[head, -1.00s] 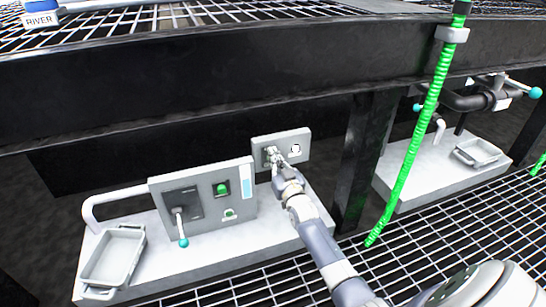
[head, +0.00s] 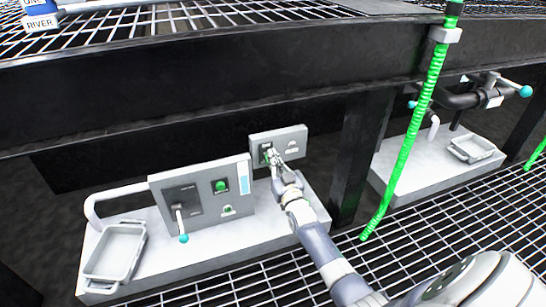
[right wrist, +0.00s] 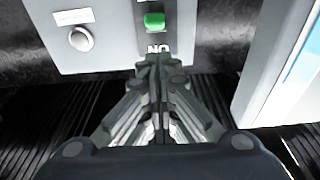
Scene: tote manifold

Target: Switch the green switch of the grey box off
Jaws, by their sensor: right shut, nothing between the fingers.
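The small grey box (head: 299,134) hangs behind the bench in the head view. Its green switch (head: 265,147) is on its left part, partly covered by my right gripper (head: 270,153). In the right wrist view, which shows the box upside down, the green switch (right wrist: 154,20) sits above an inverted "ON" label (right wrist: 158,48). My right gripper (right wrist: 156,58) is shut and empty, its fingertips at the label's edge, just short of the switch in the picture. I cannot tell whether they touch the box. My left gripper is not in view.
A larger grey panel (head: 238,216) with a green button (head: 221,186) and a teal-tipped lever (head: 181,225) stands left of the box. A grey tray (head: 115,256) lies on the white bench. A black post (head: 361,150) and green hose (head: 412,140) are to the right.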

